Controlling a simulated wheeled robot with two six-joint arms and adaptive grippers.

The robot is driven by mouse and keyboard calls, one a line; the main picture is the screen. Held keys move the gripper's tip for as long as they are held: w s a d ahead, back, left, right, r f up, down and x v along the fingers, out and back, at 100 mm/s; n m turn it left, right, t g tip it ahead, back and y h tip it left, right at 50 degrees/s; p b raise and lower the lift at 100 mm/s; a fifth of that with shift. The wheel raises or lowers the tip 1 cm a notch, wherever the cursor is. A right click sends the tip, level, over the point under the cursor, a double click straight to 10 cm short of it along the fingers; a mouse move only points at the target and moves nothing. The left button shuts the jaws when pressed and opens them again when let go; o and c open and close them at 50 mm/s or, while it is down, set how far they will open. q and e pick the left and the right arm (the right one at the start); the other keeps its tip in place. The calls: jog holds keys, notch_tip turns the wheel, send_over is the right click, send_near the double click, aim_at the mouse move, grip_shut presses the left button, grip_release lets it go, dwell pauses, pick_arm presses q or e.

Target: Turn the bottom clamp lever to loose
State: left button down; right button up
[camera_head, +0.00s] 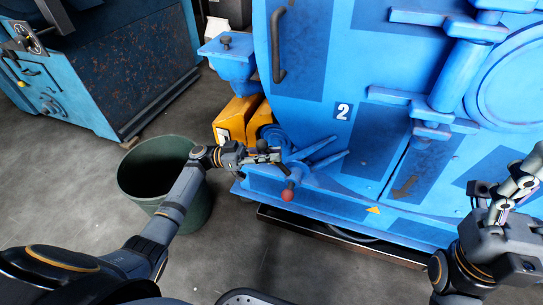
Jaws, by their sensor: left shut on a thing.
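The bottom clamp lever (289,189), with a red ball at its lower end, sits low on the front of the blue machine (330,115). My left gripper (277,158) reaches in from the left and is shut at the upper part of this lever, beside the blue prongs (322,150). The fingers partly cover the lever, so the exact grip is hard to see. My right gripper (512,188) is at the right edge in front of the machine, partly cut off by the frame. Its finger opening is unclear.
A green bin (150,178) stands left of the machine, close under my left forearm. Yellow boxes (236,121) stand behind my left gripper. Another blue machine (120,70) is at the upper left. Grey floor is open in front of the machine.

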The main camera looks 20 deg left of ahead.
dwell(0.4)
pick_arm(q)
jog(key=c, duration=1.3)
grip_release()
jog(key=v, duration=1.2)
jog(key=shift+f, duration=0.15)
jog(key=shift+s, duration=0.1)
